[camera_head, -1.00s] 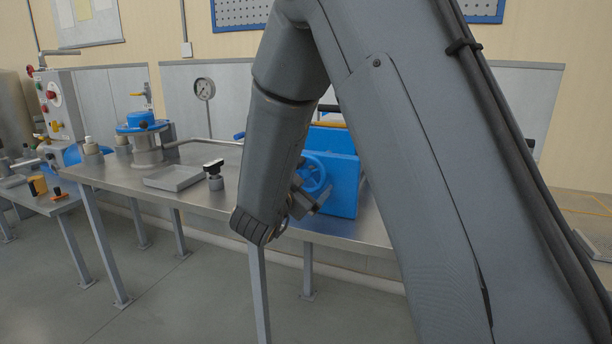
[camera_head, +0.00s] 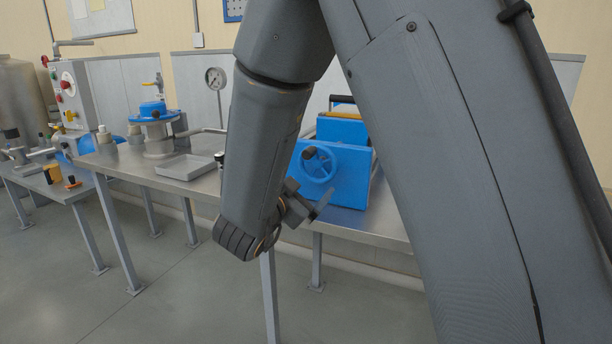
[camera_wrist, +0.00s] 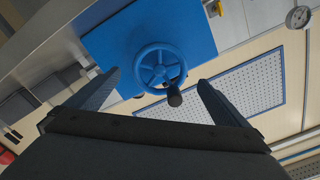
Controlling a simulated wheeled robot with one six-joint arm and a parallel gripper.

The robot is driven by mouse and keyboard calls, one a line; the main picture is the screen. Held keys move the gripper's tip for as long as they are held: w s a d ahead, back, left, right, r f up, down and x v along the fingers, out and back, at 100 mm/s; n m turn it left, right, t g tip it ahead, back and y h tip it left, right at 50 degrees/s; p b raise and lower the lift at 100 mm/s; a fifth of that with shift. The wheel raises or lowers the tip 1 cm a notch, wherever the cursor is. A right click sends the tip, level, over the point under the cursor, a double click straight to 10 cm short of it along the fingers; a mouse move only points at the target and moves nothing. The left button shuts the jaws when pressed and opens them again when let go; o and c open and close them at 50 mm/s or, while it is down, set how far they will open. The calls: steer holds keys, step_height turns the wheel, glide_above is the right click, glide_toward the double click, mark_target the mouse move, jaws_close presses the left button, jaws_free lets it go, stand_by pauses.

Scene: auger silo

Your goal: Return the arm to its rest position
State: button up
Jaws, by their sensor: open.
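My arm hangs folded in front of the bench in the head view. My gripper (camera_head: 306,207) points toward a blue box (camera_head: 352,190) with a blue handwheel (camera_head: 319,164). In the wrist view my gripper (camera_wrist: 158,92) has its two fingers spread apart, with nothing between them. Beyond them the same handwheel (camera_wrist: 160,66) shows on the blue box (camera_wrist: 112,40), its dark knob pointing towards the camera. The fingers look apart from the wheel. Part of the box and bench is hidden behind my arm in the head view.
The steel bench (camera_head: 130,168) carries a grey tray (camera_head: 186,167) and a blue-topped device (camera_head: 155,125). A gauge (camera_head: 215,78) stands behind. A lower table (camera_head: 62,190) with small parts is at left. The floor in front of the bench is clear.

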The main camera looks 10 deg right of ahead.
steer(key=s+a+f+n+g+y+p, duration=0.3)
steer(key=s+f+n+g+y+p, duration=0.35)
steer(key=n+y, duration=0.4)
steer(key=s+d+n+g+p, duration=0.1)
steer(key=s+d+g, duration=0.3)
steer(key=s, duration=0.7)
steer(key=s+d+n+g+p, duration=0.1)
steer(key=s+d+n+g, duration=0.2)
steer(key=s, duration=0.9)
steer(key=shift+d+f+g, duration=0.35)
steer(key=shift+d+g, duration=0.1)
steer(key=shift+g, duration=0.1)
steer(key=shift+s, duration=0.1)
